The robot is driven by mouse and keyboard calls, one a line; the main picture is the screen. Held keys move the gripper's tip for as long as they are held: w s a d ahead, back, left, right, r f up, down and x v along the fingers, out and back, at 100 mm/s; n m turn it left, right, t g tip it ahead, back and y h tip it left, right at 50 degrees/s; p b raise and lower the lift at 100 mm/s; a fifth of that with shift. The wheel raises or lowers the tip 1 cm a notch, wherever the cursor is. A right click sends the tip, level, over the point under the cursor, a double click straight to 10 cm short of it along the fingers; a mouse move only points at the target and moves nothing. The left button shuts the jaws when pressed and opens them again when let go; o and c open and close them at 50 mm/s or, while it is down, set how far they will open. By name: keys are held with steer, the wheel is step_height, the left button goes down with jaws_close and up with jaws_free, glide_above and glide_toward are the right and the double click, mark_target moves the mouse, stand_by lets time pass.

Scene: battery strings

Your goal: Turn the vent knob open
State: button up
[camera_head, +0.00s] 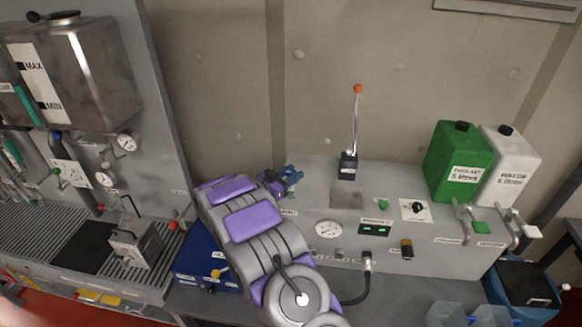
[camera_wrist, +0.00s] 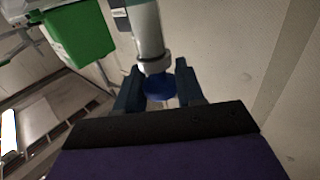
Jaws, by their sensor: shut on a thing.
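A round blue knob (camera_wrist: 159,84), which I take to be the vent knob, sits at the end of a pale cylindrical pipe or body (camera_wrist: 148,35) in the wrist view. My gripper (camera_wrist: 160,78) has its two dark fingers on either side of the knob and is shut on it. In the head view my gripper (camera_head: 288,178) is at the left end of the grey bench unit, with blue parts at its tip. The knob cannot be told apart from the fingers there, and its turn angle is unclear.
The grey unit (camera_head: 440,240) carries an orange-tipped lever (camera_head: 356,120), a gauge (camera_head: 328,229), a green canister (camera_head: 458,160) and a white canister (camera_head: 512,165). A blue box (camera_head: 205,255) stands left of my arm. A steel tank (camera_head: 85,75) hangs at the left.

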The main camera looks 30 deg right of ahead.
steer(key=shift+w+r+m+g+p, duration=0.2)
steer(key=shift+m+g+p, duration=0.45)
steer(key=shift+g, duration=0.25)
steer(key=shift+a, duration=0.1)
steer(key=o, duration=1)
steer(key=shift+f, duration=0.1)
steer(key=shift+s, duration=0.1)
steer(key=shift+a, duration=0.2)
steer(key=s+a+b, duration=0.1)
steer(key=a, duration=0.4)
steer(key=s+a, duration=0.1)
steer(key=a, duration=0.5)
steer(key=s+a+b, duration=0.1)
steer(key=a, duration=0.5)
steer(key=shift+f+b, duration=0.1)
steer(key=shift+b, duration=0.25)
steer(key=shift+w, duration=0.1)
